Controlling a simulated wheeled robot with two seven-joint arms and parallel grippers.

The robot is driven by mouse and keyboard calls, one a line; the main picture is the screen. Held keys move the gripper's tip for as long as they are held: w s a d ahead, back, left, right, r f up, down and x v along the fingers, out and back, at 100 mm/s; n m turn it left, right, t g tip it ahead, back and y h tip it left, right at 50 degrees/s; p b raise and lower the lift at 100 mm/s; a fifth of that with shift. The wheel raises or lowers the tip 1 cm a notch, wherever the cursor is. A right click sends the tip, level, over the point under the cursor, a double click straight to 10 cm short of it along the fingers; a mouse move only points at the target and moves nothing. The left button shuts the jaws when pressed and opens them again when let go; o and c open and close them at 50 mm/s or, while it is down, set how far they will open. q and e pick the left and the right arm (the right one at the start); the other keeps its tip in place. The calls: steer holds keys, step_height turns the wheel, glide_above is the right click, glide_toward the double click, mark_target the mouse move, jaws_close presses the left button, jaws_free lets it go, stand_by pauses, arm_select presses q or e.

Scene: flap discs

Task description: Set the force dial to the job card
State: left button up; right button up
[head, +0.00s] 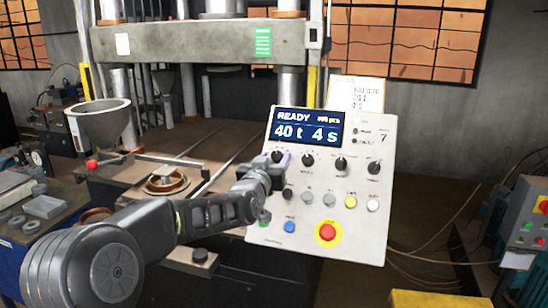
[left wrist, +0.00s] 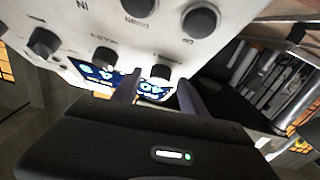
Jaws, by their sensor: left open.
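The light grey control panel (head: 300,215) has a lit blue display (head: 306,127) reading "READY" and "40 t 4 s". The force dial (head: 277,157) is a dark knob, leftmost in the row under the display. My left gripper (head: 276,166) is right at it, partly covering that corner of the panel. In the left wrist view, the force dial (left wrist: 161,73) shows between the tips of my two open fingers (left wrist: 158,86); I cannot tell whether they touch it. The job card (head: 357,94) stands above the panel's top edge, its print too small to read. My right gripper is out of view.
More knobs (head: 341,164) run right of the force dial. Buttons lie below, including a red emergency stop (head: 327,232) on yellow. Behind stands a press (head: 200,42). A funnel (head: 100,121) is at left, and another control box (head: 528,225) at right.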

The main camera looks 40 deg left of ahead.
arm_select(q)
jaws_close()
stand_by(0.5)
